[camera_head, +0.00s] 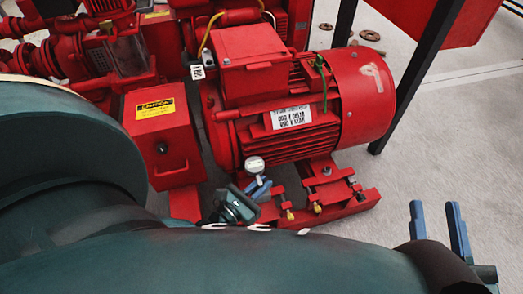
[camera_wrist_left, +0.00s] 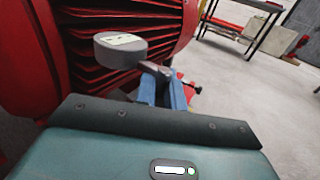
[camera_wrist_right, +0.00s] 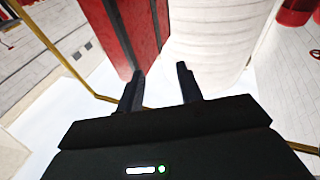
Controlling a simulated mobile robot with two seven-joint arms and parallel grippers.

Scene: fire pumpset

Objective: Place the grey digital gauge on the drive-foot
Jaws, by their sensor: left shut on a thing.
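The grey digital gauge (camera_head: 254,164) has a round head with a pale face. In the left wrist view the gauge (camera_wrist_left: 120,50) stands out to the left of the fingers, close to the motor's red cooling fins. My left gripper (camera_head: 258,187) has blue fingers, shut on the gauge's stem; the fingers also show in the left wrist view (camera_wrist_left: 164,88). The red feet and base rails (camera_head: 335,200) under the motor lie right of the gauge; I cannot tell which foot is the drive-foot. My right gripper (camera_head: 438,222) is open and empty at lower right.
The red motor (camera_head: 285,100) stands just behind the gauge. A red box with a yellow caution label (camera_head: 155,108) is to its left. Brass-coloured bolts (camera_head: 290,214) stand on the base. A black frame leg (camera_head: 415,75) rises at right. The floor at right is mostly clear.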

